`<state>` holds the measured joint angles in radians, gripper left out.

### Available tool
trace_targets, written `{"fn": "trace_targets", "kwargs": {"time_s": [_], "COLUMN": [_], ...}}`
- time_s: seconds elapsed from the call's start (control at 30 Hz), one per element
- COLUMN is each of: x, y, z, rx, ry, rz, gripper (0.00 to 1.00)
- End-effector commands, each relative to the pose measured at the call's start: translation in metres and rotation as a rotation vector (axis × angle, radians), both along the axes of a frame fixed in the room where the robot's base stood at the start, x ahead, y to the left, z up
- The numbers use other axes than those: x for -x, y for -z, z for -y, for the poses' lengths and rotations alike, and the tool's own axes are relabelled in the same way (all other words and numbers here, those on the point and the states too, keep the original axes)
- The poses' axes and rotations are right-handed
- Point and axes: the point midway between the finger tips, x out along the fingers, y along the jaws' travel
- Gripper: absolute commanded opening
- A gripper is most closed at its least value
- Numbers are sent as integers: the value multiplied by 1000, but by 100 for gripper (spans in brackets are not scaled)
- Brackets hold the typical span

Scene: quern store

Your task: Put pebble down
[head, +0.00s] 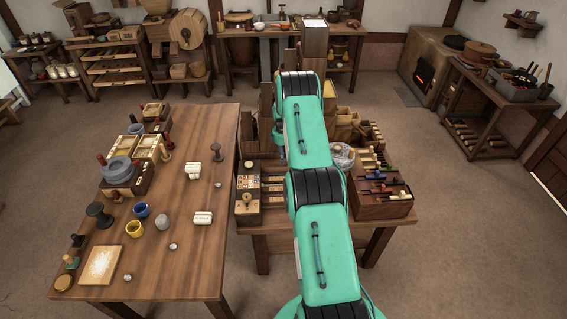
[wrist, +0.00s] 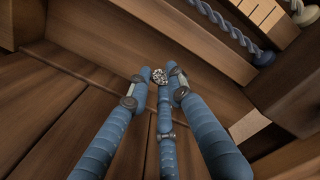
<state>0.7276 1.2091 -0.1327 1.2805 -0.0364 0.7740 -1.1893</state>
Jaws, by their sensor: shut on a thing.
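My gripper (wrist: 158,78) shows in the wrist view as three blue fingers. Their tips are closed around a small speckled grey pebble (wrist: 159,75). Brown wooden boards lie beyond and around the fingertips; I cannot tell whether the pebble touches them. In the head view my green arm reaches away over the right-hand table (head: 278,218) and hides the gripper and the held pebble. Other small grey pebble-like pieces lie on the left table: one near the right edge (head: 218,184), one in the middle (head: 173,246) and one at the front (head: 128,277).
The left table (head: 190,130) holds cups, a grey quern (head: 120,170), a pale board (head: 101,265) and white bundles. A box with coloured handles (head: 380,203) stands right of my arm. In the wrist view a blue twisted piece (wrist: 225,30) lies close beyond the fingers.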

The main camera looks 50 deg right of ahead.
Motion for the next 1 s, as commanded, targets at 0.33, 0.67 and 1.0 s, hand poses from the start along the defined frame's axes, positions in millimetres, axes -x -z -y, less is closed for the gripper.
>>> {"fn": "trace_targets", "kwargs": {"time_s": [0.33, 0.67, 1.0], "x": [0, -2, -2], "y": [36, 39, 42], "z": [0, 2, 2], "rx": [0, -1, -1], "ry": [0, 0, 0], "rz": [-1, 0, 0], "gripper": [7, 7, 30]}}
